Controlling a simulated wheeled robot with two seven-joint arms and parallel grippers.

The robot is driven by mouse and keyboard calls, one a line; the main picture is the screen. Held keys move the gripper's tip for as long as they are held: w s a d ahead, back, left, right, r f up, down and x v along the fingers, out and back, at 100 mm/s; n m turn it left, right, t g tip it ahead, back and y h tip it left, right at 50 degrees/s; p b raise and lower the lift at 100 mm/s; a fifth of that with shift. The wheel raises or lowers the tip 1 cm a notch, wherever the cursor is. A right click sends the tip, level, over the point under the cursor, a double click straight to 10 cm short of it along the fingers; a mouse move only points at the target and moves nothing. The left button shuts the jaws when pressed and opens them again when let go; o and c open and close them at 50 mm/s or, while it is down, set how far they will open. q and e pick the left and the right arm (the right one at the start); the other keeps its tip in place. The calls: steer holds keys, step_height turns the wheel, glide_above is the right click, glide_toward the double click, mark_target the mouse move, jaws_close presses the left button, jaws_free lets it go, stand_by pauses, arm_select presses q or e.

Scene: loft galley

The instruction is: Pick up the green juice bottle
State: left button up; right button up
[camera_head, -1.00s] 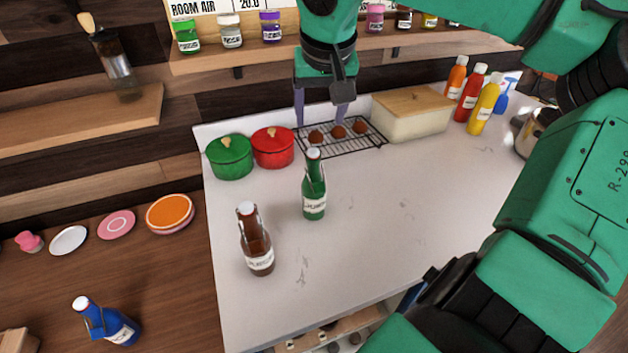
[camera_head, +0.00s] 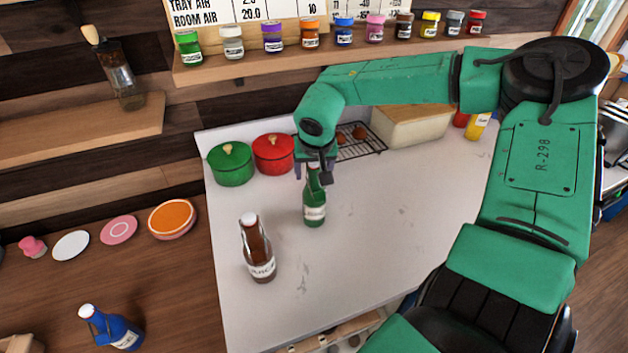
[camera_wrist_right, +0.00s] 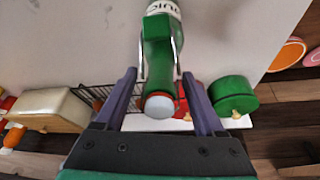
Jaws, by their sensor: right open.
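The green juice bottle (camera_head: 314,211) stands upright on the white counter, with a white label. My right gripper (camera_head: 315,172) is at the bottle's neck, pointing down over it, and hides its cap in the head view. In the right wrist view the bottle (camera_wrist_right: 158,58) with its white cap lies between the two open fingers of my right gripper (camera_wrist_right: 160,92). A gap shows on each side of the neck there, so the fingers look apart from it. My left gripper is in neither view.
A brown juice bottle (camera_head: 257,250) stands on the counter in front and to the left. A green pot (camera_head: 231,166), a red pot (camera_head: 272,154), a wire rack (camera_head: 368,145) and a beige bin (camera_head: 412,128) stand at the back. The counter's right middle is clear.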

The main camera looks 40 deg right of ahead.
steer(key=shift+w+d+f, duration=0.1)
steer(key=shift+f, duration=0.05)
jaws_close()
stand_by(1.3)
